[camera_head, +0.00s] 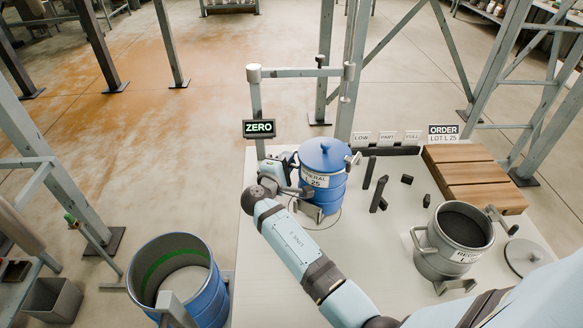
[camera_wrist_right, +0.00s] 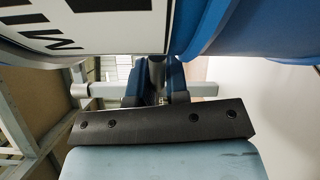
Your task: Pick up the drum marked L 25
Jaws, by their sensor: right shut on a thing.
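The blue drum (camera_head: 327,193) has a closed blue lid and a white label that reads L 25. It is upright over a ring marked on the white table; I cannot tell whether it touches the table. My right gripper (camera_head: 290,190) is at the drum's left side, shut on its handle, though the grip itself is mostly hidden. In the right wrist view the drum (camera_wrist_right: 205,25) and its label fill the top, close above the dark gripper bar. An order sign (camera_head: 443,133) reads LOT L 25. My left gripper is not in view.
A display (camera_head: 258,128) reads ZERO behind the drum. An open grey pot (camera_head: 432,255), a grey lid (camera_head: 522,257) and a wooden slatted block (camera_head: 475,180) are to the right. Small dark pieces (camera_head: 378,193) stand beside the drum. An open blue barrel (camera_head: 203,303) stands lower left.

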